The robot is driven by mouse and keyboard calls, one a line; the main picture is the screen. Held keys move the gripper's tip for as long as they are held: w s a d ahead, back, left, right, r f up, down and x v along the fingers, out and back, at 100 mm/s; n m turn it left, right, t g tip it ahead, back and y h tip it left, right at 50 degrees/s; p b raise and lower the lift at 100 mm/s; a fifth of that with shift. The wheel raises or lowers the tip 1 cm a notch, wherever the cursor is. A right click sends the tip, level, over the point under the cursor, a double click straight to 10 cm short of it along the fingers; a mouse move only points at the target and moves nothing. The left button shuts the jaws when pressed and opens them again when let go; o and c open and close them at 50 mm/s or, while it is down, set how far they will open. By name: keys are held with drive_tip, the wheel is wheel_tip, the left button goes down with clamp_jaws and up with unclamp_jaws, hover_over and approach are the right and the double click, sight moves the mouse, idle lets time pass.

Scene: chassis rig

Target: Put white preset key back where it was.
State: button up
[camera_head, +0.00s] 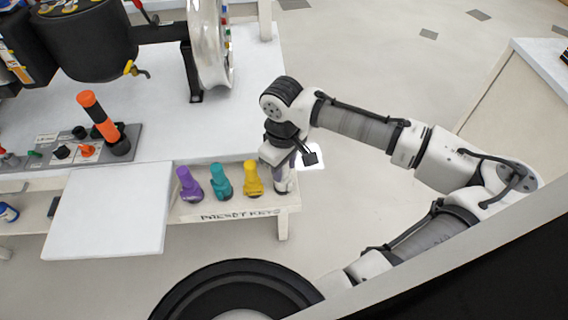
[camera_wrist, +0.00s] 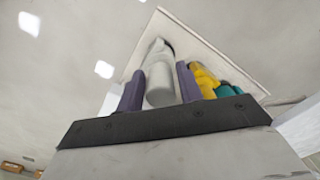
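The white preset key (camera_wrist: 160,80) stands between the two purple-grey fingers of my gripper (camera_wrist: 160,88) in the wrist view. Narrow gaps seem to show beside it, and I cannot tell whether the fingers press on it. In the head view my gripper (camera_head: 283,174) points down at the right end of the preset keys shelf (camera_head: 195,212), and it mostly hides the white key. The yellow key (camera_head: 252,180), teal key (camera_head: 221,182) and purple key (camera_head: 189,185) stand in a row to its left. The yellow key (camera_wrist: 203,80) and teal key (camera_wrist: 228,90) also show in the wrist view.
A white panel (camera_head: 108,212) lies left of the keys. Behind it, a control board (camera_head: 70,150) carries an orange-topped lever (camera_head: 100,120). A large metal wheel (camera_head: 210,45) stands on the white table. A dark round wheel (camera_head: 235,292) is in front. Floor right of the shelf is clear.

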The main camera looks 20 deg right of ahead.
drive_tip(key=shift+o, duration=1)
wheel_tip(320, 180, up, 13)
drive_tip(key=shift+f, duration=0.2)
drive_tip(key=shift+w, duration=0.15)
